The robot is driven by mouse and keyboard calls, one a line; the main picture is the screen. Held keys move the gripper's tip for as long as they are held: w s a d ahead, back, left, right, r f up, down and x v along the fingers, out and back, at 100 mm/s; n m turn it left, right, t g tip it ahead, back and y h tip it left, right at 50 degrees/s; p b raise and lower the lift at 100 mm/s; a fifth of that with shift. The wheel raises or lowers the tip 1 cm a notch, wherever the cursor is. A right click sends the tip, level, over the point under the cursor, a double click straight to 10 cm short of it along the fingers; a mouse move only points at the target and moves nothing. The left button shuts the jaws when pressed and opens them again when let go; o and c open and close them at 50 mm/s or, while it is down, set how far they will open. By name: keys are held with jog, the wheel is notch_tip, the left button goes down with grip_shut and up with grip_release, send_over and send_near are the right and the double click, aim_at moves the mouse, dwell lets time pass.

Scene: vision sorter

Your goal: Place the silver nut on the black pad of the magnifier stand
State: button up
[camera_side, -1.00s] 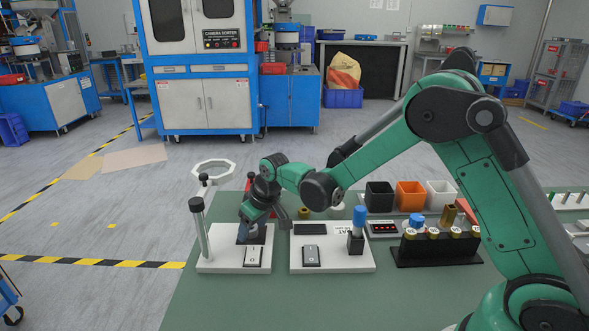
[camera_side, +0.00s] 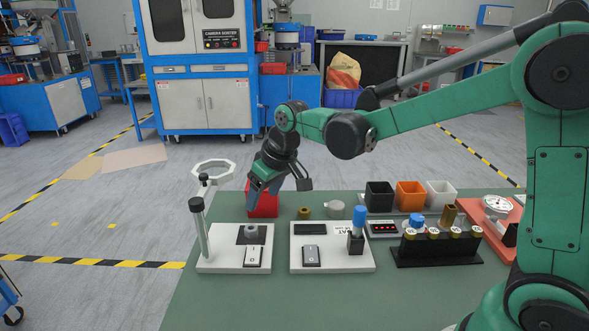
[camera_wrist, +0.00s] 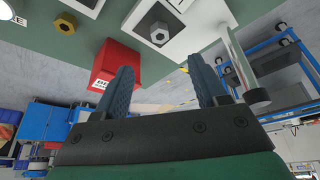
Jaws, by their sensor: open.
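The silver nut (camera_side: 251,231) rests on the black pad (camera_side: 241,238) of the white magnifier stand (camera_side: 210,263), near the table's left edge. In the wrist view the hexagonal nut (camera_wrist: 160,34) lies within the dark pad (camera_wrist: 147,20), with nothing touching it. The magnifier ring (camera_side: 213,168) rises on a post at the stand's left. My gripper (camera_side: 280,188) is above and behind the pad, clear of the nut and tilted. In the wrist view my gripper (camera_wrist: 164,80) has its two blue fingers wide apart, with nothing between them.
A red box (camera_side: 263,208) stands behind the stand. A brass nut (camera_side: 304,213) and a grey round piece (camera_side: 335,209) lie to its right. A white scale-like unit (camera_side: 335,262), a black rack (camera_side: 430,254) and black, orange and white bins (camera_side: 410,195) stand further right.

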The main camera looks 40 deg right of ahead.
jog(key=s+d+r+m+t, duration=0.1)
jog(key=s+r+t, duration=0.1)
jog(key=s, duration=1.2)
jog(key=shift+r+m+t+h, duration=0.15)
jog(key=shift+m+t+h, duration=0.15)
